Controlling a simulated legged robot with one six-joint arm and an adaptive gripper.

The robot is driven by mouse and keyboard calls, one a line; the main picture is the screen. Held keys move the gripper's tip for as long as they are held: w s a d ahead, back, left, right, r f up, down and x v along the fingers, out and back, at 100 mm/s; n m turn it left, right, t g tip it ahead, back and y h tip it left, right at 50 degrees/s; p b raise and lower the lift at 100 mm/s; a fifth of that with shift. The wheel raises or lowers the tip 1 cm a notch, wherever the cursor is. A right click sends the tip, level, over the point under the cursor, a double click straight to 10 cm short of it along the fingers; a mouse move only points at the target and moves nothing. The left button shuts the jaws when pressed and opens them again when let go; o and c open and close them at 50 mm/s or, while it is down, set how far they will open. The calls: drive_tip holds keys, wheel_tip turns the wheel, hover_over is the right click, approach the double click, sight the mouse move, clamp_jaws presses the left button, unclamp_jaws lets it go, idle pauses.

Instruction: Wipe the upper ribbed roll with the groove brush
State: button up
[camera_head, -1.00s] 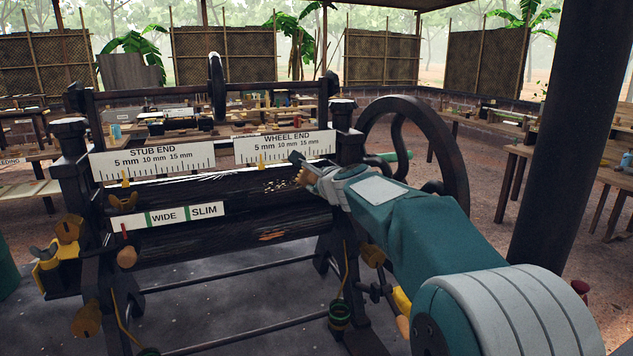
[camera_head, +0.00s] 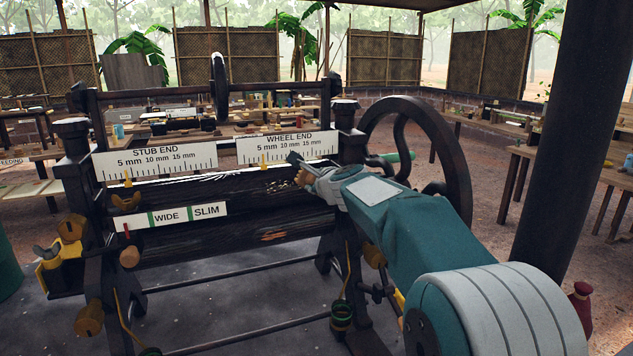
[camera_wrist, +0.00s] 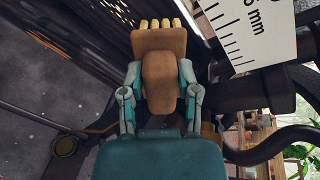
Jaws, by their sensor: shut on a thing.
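The upper ribbed roll (camera_head: 220,190) is a dark, horizontal cylinder in the roller frame, with pale specks near its right end. In the wrist view the dark ribbed surface (camera_wrist: 95,38) fills the upper left. My gripper (camera_wrist: 160,85) is shut on the groove brush (camera_wrist: 160,44), a brown block with a row of pale yellow bristle tufts at its far edge. In the head view my gripper (camera_head: 312,184) is at the right end of the upper roll, under the wheel-end scale. The bristles point toward the roll; whether they touch it cannot be told.
White scales marked stub end (camera_head: 155,160) and wheel end (camera_head: 287,147) stand above the roll. A wide/slim label (camera_head: 180,215) sits in front at left. A large dark handwheel (camera_head: 462,160) is close behind my arm. A black post (camera_head: 548,140) stands at right.

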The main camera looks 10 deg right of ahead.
drive_tip(key=shift+s+a, duration=0.2)
drive_tip(key=shift+a, duration=0.5)
drive_tip(key=shift+s+a, duration=0.2)
drive_tip(key=shift+a, duration=0.5)
drive_tip(key=shift+s+a, duration=0.15)
drive_tip(key=shift+a, duration=0.9)
drive_tip(key=shift+s+a, duration=0.2)
drive_tip(key=shift+a, duration=0.9)
drive_tip(key=shift+s+a, duration=0.15)
drive_tip(key=shift+a, duration=0.9)
drive_tip(key=shift+w, duration=0.1)
drive_tip(key=shift+w+d+f, duration=0.1)
drive_tip(key=shift+w+d, duration=0.1)
drive_tip(key=shift+d, duration=1)
drive_tip(key=shift+w+d+r, duration=0.1)
drive_tip(key=shift+w+d, duration=0.15)
drive_tip(key=shift+d, duration=0.95)
drive_tip(key=shift+w+d+f, duration=0.1)
drive_tip(key=shift+w+d, duration=0.1)
drive_tip(key=shift+d, duration=1)
drive_tip(key=shift+w+d, duration=0.15)
drive_tip(key=shift+d, duration=0.8)
drive_tip(key=shift+w+d, duration=0.2)
drive_tip(key=shift+d, duration=0.8)
drive_tip(key=shift+w+d, duration=0.15)
drive_tip(key=shift+d, duration=0.8)
drive_tip(key=shift+v, duration=3.1)
clamp_jaws()
